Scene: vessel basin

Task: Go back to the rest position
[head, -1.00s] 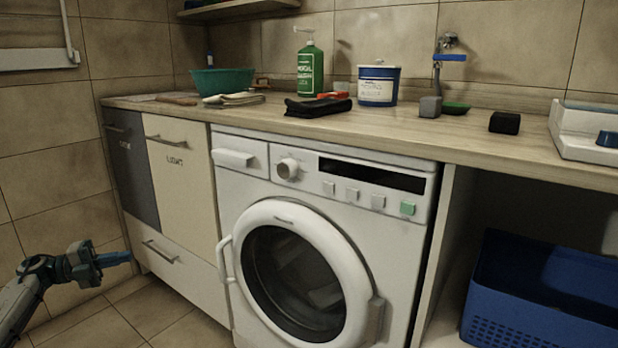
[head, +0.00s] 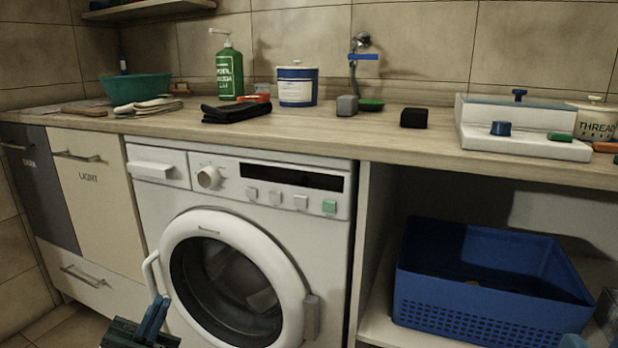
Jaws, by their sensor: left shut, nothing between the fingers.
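My left gripper (head: 153,318) is at the bottom edge of the head view, in front of the washing machine (head: 335,212). Its blue fingers point up and are together, with nothing between them. It is apart from the machine's white door handle as far as I can see. The machine's round door looks shut, with cloth-like shapes dimly visible behind the glass. My right gripper cannot be made out.
A wooden counter (head: 300,133) carries a teal basin (head: 137,88), a green bottle (head: 229,72), a blue-and-white tub (head: 297,86) and a white device (head: 523,127). A blue crate (head: 480,315) stands under it at right. A small blue shape at the bottom right is cut off.

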